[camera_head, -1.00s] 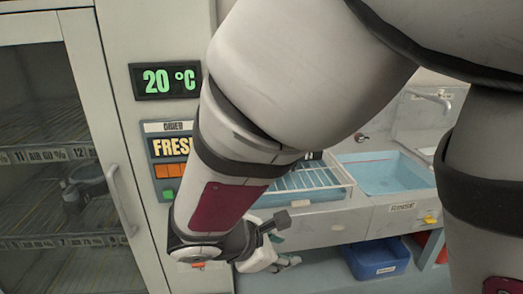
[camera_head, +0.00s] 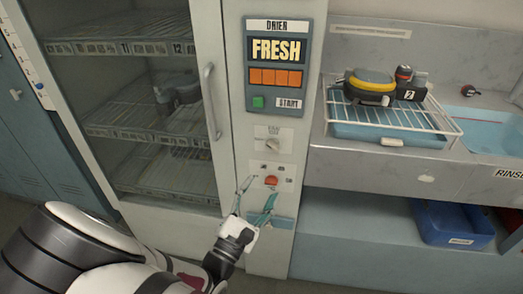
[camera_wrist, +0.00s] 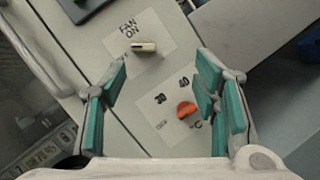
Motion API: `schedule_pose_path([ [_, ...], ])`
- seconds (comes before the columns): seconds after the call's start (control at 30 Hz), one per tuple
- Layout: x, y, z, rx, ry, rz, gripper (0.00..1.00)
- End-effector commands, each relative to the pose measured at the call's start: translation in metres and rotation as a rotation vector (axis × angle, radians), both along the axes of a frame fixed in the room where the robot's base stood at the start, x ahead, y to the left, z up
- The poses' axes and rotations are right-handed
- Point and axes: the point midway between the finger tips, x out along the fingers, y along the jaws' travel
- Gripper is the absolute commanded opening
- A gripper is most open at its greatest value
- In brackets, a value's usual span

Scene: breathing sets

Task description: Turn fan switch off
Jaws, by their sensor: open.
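The fan switch (camera_wrist: 144,47) is a pale knob on a white plate labelled "FAN ON" in the wrist view. It also shows in the head view as a small knob (camera_head: 272,145) below the dryer panel. Just below it is an orange-red temperature knob (camera_wrist: 186,109), marked 30 and 40, also visible in the head view (camera_head: 271,180). My gripper (camera_head: 258,196) is open, with teal finger pads, in front of the lower part of the panel. In the wrist view the open fingers (camera_wrist: 158,85) frame the two knobs, with the fan switch beyond the fingertips.
The dryer display (camera_head: 275,66) with FRESH and START sits above the knobs. A glass-door cabinet with a vertical handle (camera_head: 211,102) stands left. A wire rack (camera_head: 395,118) with a yellow-black device (camera_head: 369,86) and a blue sink are right. A blue bin (camera_head: 452,222) sits below.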

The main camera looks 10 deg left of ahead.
Motion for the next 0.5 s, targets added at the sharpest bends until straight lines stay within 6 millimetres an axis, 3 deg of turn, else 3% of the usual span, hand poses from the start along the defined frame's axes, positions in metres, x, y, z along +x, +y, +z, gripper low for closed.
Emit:
schedule_pose_path([
  [0.1, -0.001, 0.012, -0.008, -0.012, -0.043, 0.065, 0.55],
  [0.27, 0.006, 0.013, -0.006, -0.01, -0.057, 0.083, 0.55],
  [0.5, 0.041, 0.003, 0.006, -0.01, -0.056, 0.078, 0.55],
])
